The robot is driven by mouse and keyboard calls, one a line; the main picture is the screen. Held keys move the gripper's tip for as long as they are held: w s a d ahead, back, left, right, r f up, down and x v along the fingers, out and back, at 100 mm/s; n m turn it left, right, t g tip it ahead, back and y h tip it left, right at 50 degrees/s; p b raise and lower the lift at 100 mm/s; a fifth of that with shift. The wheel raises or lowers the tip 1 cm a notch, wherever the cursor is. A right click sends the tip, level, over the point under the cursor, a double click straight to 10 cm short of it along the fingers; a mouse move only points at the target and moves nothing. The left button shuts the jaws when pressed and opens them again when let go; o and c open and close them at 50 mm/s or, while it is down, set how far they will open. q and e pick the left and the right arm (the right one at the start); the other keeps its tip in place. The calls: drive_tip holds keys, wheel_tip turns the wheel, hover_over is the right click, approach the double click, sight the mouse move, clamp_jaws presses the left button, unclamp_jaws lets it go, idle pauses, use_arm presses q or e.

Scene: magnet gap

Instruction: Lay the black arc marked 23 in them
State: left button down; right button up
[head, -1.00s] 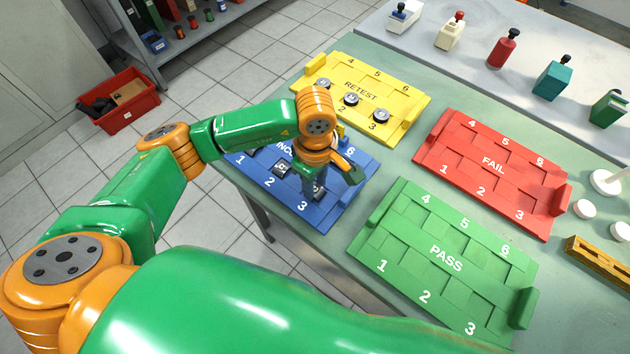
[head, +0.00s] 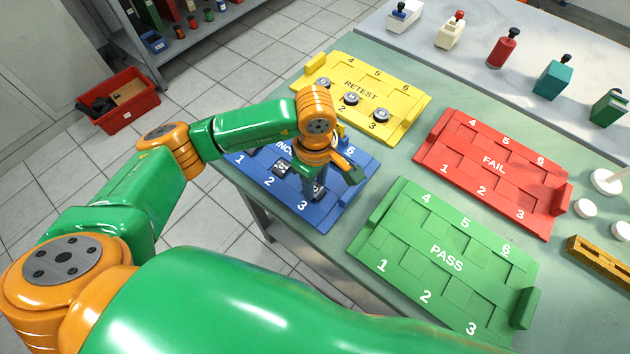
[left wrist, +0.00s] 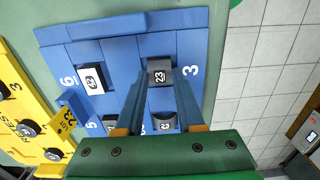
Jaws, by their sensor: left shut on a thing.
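The black arc marked 23 (left wrist: 160,76) is at compartment 3 of the blue tray (head: 258,184), between my left gripper's fingertips. My left gripper (head: 316,192) points down over that compartment and is shut on the arc. In the left wrist view the fingers (left wrist: 158,92) reach to its sides; whether the arc touches the tray floor I cannot tell. Another dark piece (head: 282,168) sits in the tray beside the gripper. In the left wrist view a piece with a white label (left wrist: 93,79) lies near number 6. My right gripper is not in view.
A yellow RETEST tray (head: 402,92) holds several round dark pieces. The red FAIL tray (head: 493,165) and green PASS tray (head: 446,252) look empty. White round pieces and a brass-coloured block (head: 598,262) stand at right. Several coloured blocks stand on the grey bench behind.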

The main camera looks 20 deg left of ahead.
use_arm(q)
drive_tip(key=shift+c, duration=2.2)
unclamp_jaws()
drive_tip(key=c, duration=0.5)
drive_tip(key=shift+c, duration=0.2)
drive_tip(key=shift+r+p, duration=1.4)
drive_tip(key=shift+r, duration=0.9)
drive_tip(key=o, duration=0.6)
drive_tip(key=shift+f, duration=0.1)
drive_tip(key=shift+c, duration=0.2)
